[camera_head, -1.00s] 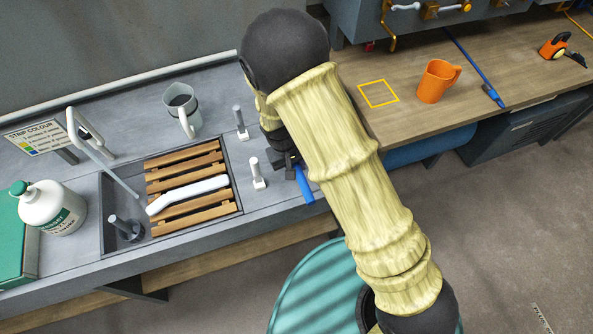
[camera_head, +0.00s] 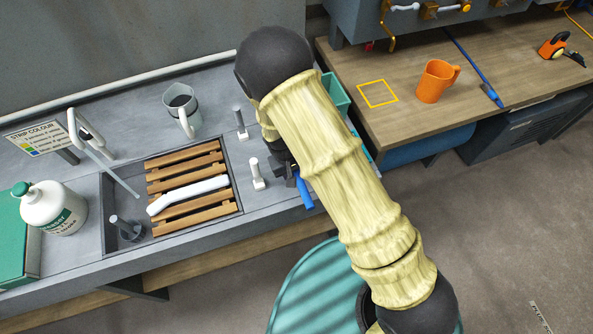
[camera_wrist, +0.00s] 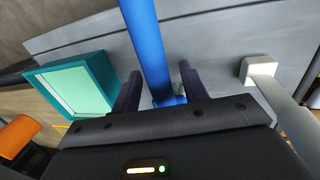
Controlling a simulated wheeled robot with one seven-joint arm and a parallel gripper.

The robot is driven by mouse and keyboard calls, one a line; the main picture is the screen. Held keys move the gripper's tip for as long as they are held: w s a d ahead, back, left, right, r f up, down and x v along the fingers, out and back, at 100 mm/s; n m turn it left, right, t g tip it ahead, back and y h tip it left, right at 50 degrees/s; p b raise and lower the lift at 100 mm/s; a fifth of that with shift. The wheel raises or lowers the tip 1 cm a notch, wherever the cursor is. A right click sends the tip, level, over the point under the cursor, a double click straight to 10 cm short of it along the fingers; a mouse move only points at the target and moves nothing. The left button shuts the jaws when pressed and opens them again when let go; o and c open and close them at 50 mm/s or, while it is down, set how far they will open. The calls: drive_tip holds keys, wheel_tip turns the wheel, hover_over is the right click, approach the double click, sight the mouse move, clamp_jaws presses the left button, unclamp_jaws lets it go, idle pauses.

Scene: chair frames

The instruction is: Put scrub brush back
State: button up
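My gripper (camera_wrist: 158,82) is over the front part of the grey counter, right of the sink. Its two dark fingers stand on either side of a blue handle (camera_wrist: 148,40) and look closed on it. The handle also shows below the gripper in the head view (camera_head: 304,192). I take it for the scrub brush, but its head is not visible. A white bent object (camera_head: 188,194) lies across the wooden slats in the sink; I cannot tell whether it is a brush.
A teal tray (camera_wrist: 108,72) is beside the gripper, partly behind my arm in the head view (camera_head: 337,96). White-topped posts (camera_head: 257,172), a jug (camera_head: 180,112) and a bottle (camera_head: 52,210) stand on the counter. A yellow outline (camera_head: 378,93) and orange mug (camera_head: 435,82) are on the wooden bench.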

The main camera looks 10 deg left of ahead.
drive_tip(key=shift+r, duration=0.1)
wheel_tip(320, 180, up, 12)
drive_tip(key=a+b, duration=0.2)
drive_tip(key=shift+s+b, duration=0.4)
drive_tip(key=shift+s, duration=0.05)
idle(0.6)
drive_tip(key=s+d+r+m, duration=0.1)
drive_tip(key=d+r+m, duration=0.1)
drive_tip(key=d, duration=0.7)
drive_tip(key=s+d+r+m+t+y, duration=0.1)
drive_tip(key=d+r, duration=0.3)
drive_tip(key=d, duration=0.5)
drive_tip(key=s+d+r+m+y, duration=0.1)
drive_tip(key=s+d+r+m, duration=0.1)
drive_tip(key=d, duration=0.7)
wheel_tip(320, 180, up, 2)
drive_tip(key=shift+s+m+t, duration=0.25)
drive_tip(key=shift+m+t, duration=0.15)
drive_tip(key=shift+m, duration=0.3)
